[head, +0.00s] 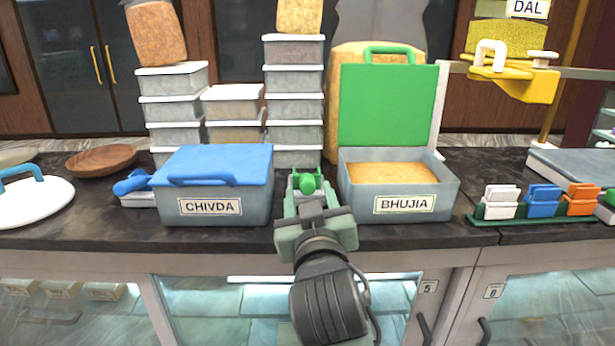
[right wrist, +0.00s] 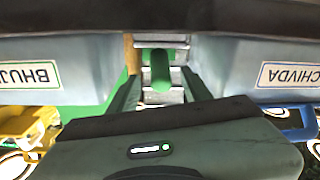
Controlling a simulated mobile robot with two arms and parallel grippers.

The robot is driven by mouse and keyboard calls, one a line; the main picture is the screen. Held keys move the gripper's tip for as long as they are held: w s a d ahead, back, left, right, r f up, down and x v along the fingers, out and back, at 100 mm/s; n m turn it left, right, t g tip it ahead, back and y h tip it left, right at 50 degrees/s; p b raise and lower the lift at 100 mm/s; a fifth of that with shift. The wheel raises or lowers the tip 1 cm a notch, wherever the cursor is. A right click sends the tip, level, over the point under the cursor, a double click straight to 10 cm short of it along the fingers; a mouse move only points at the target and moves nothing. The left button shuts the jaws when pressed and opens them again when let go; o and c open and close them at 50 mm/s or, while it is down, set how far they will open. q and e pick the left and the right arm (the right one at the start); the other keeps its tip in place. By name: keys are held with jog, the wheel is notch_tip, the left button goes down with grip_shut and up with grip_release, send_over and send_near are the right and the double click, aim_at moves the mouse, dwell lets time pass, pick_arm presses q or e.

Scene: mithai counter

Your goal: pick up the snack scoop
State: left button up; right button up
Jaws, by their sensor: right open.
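A snack scoop with a green handle (head: 308,183) stands on the dark counter between the CHIVDA bin (head: 255,207) and the BHUJIA bin (head: 448,195). My right gripper (head: 307,193) is open, with its fingers to either side of the green handle. In the right wrist view the handle (right wrist: 160,70) shows end-on between the two fingers (right wrist: 160,92). I cannot tell whether the fingers touch it, and the scoop's far end is mostly hidden. Another scoop with a blue handle (head: 130,183) lies left of the CHIVDA bin. My left gripper is not in view.
The CHIVDA bin has its blue lid (head: 225,160) shut; the BHUJIA bin's green lid (head: 385,105) stands open. Stacked grey boxes (head: 295,105) rise behind. A rack of coloured clips (head: 542,203) stands at right. A wooden bowl (head: 102,160) lies at left.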

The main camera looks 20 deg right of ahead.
aim_at(307, 177)
jog(key=p+x, duration=0.2)
jog(key=x, duration=0.3)
jog(key=shift+d, duration=0.1)
jog(key=shift+w, duration=0.25)
grip_shut()
